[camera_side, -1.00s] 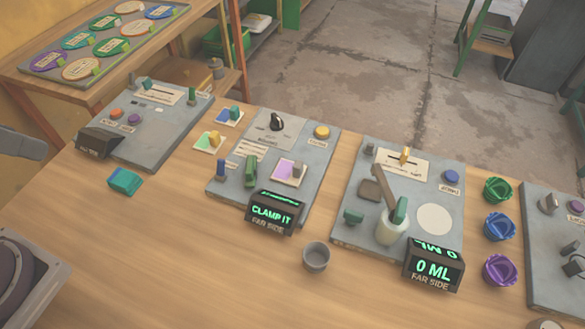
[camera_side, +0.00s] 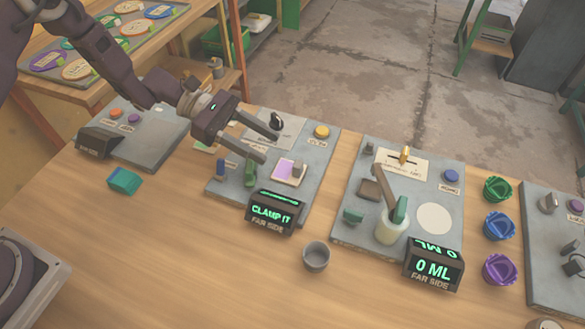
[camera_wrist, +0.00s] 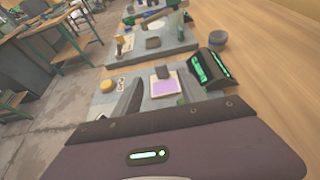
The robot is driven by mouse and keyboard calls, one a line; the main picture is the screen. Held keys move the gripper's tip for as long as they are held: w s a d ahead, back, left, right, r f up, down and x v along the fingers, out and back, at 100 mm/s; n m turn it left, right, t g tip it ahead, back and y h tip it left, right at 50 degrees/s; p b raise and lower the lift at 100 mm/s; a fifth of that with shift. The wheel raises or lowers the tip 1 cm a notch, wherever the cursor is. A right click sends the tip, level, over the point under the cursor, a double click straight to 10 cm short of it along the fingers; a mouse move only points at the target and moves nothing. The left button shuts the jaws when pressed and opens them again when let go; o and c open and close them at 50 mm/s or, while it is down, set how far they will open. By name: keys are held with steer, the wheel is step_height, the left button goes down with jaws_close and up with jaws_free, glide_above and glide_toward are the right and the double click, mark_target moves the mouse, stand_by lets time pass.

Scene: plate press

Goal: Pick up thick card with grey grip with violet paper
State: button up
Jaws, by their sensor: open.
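The card with violet paper (camera_side: 283,172) and a grey grip (camera_side: 298,170) lies on the plate press board (camera_side: 310,185), behind the display reading CLAMP IT. My gripper (camera_side: 271,148) is open and empty above the back left part of that board, apart from the card. In the wrist view the violet paper (camera_wrist: 165,88) and its grey grip (camera_wrist: 162,72) show just ahead of the gripper.
The CLAMP IT display (camera_side: 275,212) stands at the board's front edge. Green and blue posts (camera_side: 250,172) rise left of the card. A black knob (camera_side: 276,121) and yellow button (camera_side: 321,132) are behind it.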

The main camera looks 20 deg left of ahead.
mark_target(289, 171)
steer(key=x, duration=0.7)
jaws_close()
